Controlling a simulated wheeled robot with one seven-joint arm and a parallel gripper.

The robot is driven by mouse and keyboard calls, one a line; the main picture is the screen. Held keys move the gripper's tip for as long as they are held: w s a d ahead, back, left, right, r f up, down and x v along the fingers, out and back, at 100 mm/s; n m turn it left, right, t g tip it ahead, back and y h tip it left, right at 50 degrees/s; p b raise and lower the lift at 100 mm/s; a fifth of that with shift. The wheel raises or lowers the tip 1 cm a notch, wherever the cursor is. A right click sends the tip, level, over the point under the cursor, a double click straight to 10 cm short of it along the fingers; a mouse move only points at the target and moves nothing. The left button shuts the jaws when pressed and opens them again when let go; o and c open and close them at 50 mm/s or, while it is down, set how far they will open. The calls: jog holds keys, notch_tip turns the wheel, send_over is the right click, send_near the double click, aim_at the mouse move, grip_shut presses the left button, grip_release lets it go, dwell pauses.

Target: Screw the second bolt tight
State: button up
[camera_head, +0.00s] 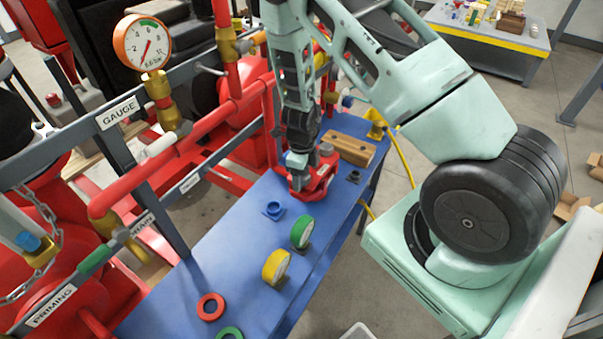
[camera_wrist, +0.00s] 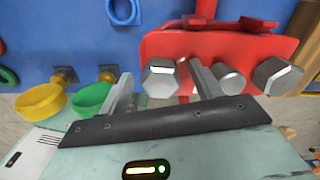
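A red flange part (camera_head: 322,186) sits on the blue bench; it fills the top right of the wrist view (camera_wrist: 215,45). A grey hex bolt head (camera_wrist: 161,78) stands at its left side in the wrist view. A round grey post (camera_wrist: 230,78) and another hex bolt head (camera_wrist: 279,76) stand to the right. My gripper (camera_head: 297,172) is over the flange's left part. In the wrist view my gripper (camera_wrist: 160,75) is open, its two fingers on either side of the left bolt head, with visible gaps. How deep the bolts sit is unclear.
On the blue bench (camera_head: 225,228) stand a green ring (camera_head: 302,232) and a yellow ring (camera_head: 276,267); a red ring (camera_head: 211,307) lies nearer. A blue ring piece (camera_head: 273,211) is left of the flange. A wooden block (camera_head: 348,148) lies behind. Red pipes and a gauge (camera_head: 142,42) stand left.

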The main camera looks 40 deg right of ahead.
notch_tip(320, 180, up, 17)
jog(key=b, duration=0.1)
jog(key=shift+r, duration=0.2)
dwell(0.4)
dwell(0.6)
jog(key=s+a+f+n+g+y+b, duration=0.1)
jog(key=s+a+n+b, duration=0.35)
jog(key=a+n, duration=0.45)
jog(key=s+a+f+n+y+b, duration=0.1)
jog(key=s+a+n+b, duration=0.4)
jog(key=a+n, duration=0.5)
jog(key=s+a+n+b, duration=0.2)
jog(key=s+n, duration=0.5)
jog(key=n, duration=0.2)
jog(key=s+a+n+t+h+b, duration=0.1)
jog(key=s+a+n+b, duration=0.2)
jog(key=s+n, duration=0.4)
jog(key=shift+s+f+n, duration=0.35)
jog(key=shift+f+n, duration=0.05)
jog(key=shift+n, duration=0.8)
